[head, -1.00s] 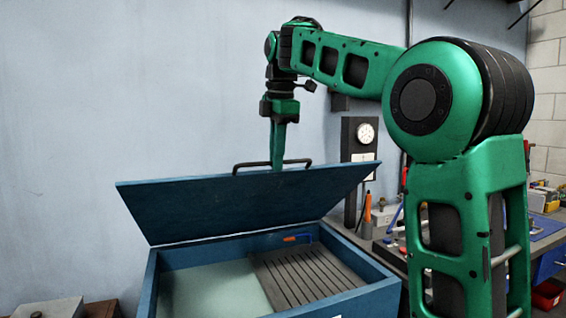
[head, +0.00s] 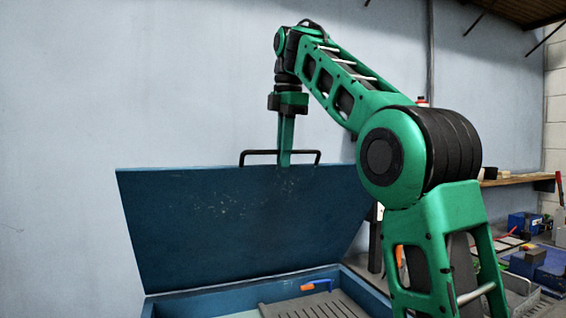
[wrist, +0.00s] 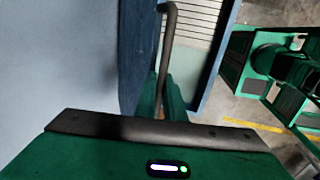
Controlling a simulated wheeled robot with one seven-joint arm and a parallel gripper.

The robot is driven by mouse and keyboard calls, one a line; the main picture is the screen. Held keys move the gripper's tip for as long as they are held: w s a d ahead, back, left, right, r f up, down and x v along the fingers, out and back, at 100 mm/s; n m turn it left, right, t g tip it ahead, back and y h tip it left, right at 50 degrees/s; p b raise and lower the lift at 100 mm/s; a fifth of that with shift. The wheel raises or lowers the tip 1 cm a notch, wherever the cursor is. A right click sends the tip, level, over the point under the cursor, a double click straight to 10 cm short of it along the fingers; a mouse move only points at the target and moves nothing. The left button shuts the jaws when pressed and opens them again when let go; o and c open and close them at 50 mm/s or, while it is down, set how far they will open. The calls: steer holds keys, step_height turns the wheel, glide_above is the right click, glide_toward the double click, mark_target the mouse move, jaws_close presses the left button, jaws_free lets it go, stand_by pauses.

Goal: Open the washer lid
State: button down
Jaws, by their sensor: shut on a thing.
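The blue washer lid (head: 240,225) stands raised and steeply tilted at the back of the blue washer (head: 190,302) in the head view. A dark bar handle (head: 256,153) runs along the lid's top edge. My gripper (head: 285,160) points down at the middle of this handle and is shut on it. In the wrist view the handle (wrist: 168,50) passes between my green fingers (wrist: 172,98). The lid's edge (wrist: 135,50) shows beside it. The exact contact at the fingertips is partly hidden.
Inside the washer are a slatted grate (head: 320,306) and a blue and orange tool (head: 316,285). A plain wall (head: 70,120) is behind the lid. A cluttered bench (head: 540,265) stands at the right, behind my arm.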

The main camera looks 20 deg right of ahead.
steer(key=shift+s+r, duration=0.1)
steer(key=shift+r, duration=0.15)
steer(key=c, duration=1.8)
jaws_free()
steer(key=shift+s+a+r, duration=0.1)
steer(key=shift+s, duration=0.1)
steer(key=shift+c, duration=0.2)
